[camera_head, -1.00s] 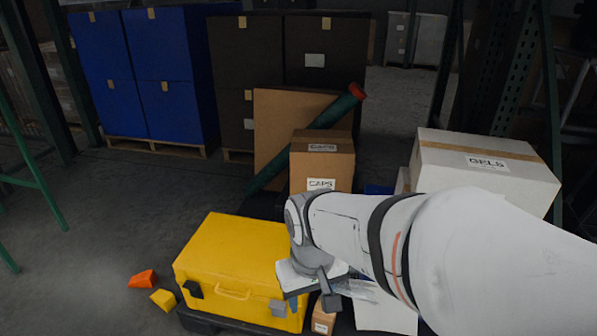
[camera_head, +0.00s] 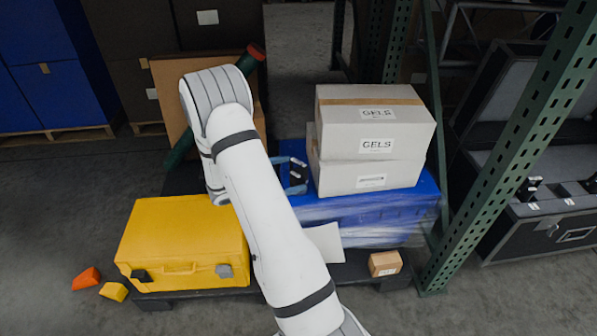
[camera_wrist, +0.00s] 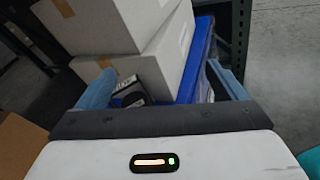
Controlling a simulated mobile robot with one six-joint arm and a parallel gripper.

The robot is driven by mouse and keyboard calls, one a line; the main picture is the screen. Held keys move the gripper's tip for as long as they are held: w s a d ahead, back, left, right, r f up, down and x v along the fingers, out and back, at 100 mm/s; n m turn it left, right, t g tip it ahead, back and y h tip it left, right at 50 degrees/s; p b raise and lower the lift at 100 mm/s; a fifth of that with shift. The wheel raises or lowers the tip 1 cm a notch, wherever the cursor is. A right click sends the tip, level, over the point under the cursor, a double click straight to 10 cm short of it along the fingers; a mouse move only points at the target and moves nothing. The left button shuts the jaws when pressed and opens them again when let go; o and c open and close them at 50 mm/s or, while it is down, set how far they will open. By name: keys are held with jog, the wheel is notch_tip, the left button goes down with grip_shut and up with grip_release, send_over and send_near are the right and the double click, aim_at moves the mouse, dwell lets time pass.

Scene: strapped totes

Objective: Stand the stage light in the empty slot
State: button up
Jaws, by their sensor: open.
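The stage light (camera_wrist: 130,95) appears to be a small dark object with a pale patch, on the blue tote beside the white boxes. It shows small and partly covered in the head view (camera_head: 298,171). My gripper (camera_wrist: 163,84) is open, its light-blue fingers spread on either side of the light, which sits nearer the left finger. The fingers show in the head view (camera_head: 290,176) just left of the white boxes. Contact cannot be told. An open black case (camera_head: 545,215) stands at right; its slotted deck is partly cut off, with dark items standing in it.
White GELS boxes (camera_head: 375,137) are stacked on the wrapped blue tote (camera_head: 385,212), close to my gripper. A green rack post (camera_head: 510,150) rises between them and the case. A yellow case (camera_head: 185,240) and a small carton (camera_head: 385,263) stand in front.

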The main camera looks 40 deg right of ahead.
aim_at(299, 163)
jog(key=w+d+f+n+t+h+p, duration=0.2)
jog(key=w+f+n+t+p, duration=0.1)
jog(key=w+f+n+t, duration=0.35)
jog(key=shift+g, duration=0.25)
jog(key=x, duration=0.7)
jog(key=shift+s+d+f, duration=0.15)
jog(key=shift+s+d, duration=0.2)
jog(key=shift+c, duration=0.5)
jog(key=c, duration=1.8)
grip_shut()
